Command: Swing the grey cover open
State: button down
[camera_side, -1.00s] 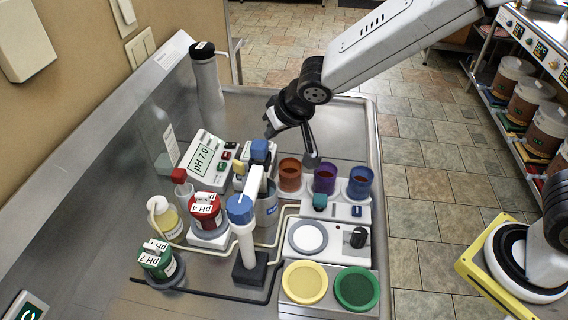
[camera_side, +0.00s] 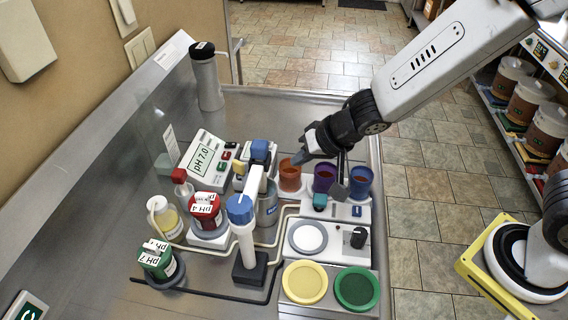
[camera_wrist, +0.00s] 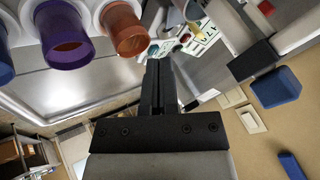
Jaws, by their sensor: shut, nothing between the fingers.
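I cannot clearly pick out a hinged grey cover in either view. My gripper (camera_side: 298,159) is shut and empty. In the side view its tips are over or just behind the orange cup (camera_side: 290,178); whether they touch it I cannot tell. In the wrist view the closed fingers (camera_wrist: 160,72) point up toward the area between the orange cup (camera_wrist: 126,32) and the meter (camera_wrist: 200,38). My gripper and wrist hide part of the bench behind the cups.
The purple cup (camera_side: 324,176) and blue cup (camera_side: 360,183) stand right of the orange one. The pH meter (camera_side: 206,160), a blue-topped white post (camera_side: 243,225) and several bottles crowd the left. The bare steel bench (camera_side: 270,110) is clear behind.

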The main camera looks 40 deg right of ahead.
jog(key=shift+w+f, duration=0.1)
jog(key=shift+f, duration=0.1)
jog(key=shift+x, duration=4.75)
